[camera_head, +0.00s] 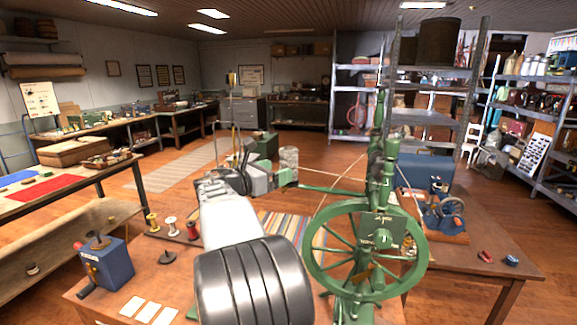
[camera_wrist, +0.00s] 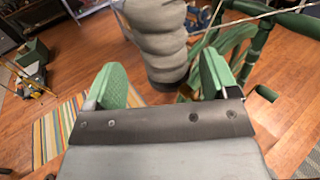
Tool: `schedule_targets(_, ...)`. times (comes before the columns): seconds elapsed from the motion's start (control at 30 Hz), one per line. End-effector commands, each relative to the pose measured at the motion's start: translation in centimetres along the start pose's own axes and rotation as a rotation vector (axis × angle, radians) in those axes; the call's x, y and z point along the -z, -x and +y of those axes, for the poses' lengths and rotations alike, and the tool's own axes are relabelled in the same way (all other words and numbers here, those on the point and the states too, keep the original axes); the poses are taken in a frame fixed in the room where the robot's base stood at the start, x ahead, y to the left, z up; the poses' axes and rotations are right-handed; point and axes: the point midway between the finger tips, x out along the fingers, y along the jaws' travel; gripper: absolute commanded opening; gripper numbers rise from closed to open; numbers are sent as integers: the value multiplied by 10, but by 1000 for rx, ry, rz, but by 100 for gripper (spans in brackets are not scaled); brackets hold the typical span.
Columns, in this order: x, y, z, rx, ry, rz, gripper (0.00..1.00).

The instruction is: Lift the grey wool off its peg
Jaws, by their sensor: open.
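The grey wool (camera_wrist: 155,40) is a lumpy upright roll with a darker lower end, at the top middle of the wrist view. In the head view it is the small grey roll (camera_head: 289,158) just beyond my fingers. My gripper (camera_wrist: 163,75) has green fingers spread wide and empty. The wool stands ahead of and between the fingertips; I cannot tell whether it touches either one. In the head view my gripper (camera_head: 286,178) is left of the green spinning wheel (camera_head: 310,265). The peg is not clearly visible, and the wool's top is cut off in the wrist view.
The spinning wheel stands close on the right, with thin strands crossing near my gripper. A blue device (camera_head: 107,265) and thread spools (camera_head: 171,226) are on the near table at left. A small blue-based machine (camera_head: 445,215) sits on the table at right. Open floor lies beyond.

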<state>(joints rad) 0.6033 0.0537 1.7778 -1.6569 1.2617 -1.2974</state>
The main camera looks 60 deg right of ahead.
Motion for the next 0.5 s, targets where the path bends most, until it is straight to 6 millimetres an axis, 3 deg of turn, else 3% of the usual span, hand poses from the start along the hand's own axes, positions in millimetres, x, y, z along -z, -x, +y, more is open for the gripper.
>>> schedule_targets(0.3,-1,-40,-4,3,0,0,80)
schedule_targets(0.5,0,-50,-4,0,-1,1,80)
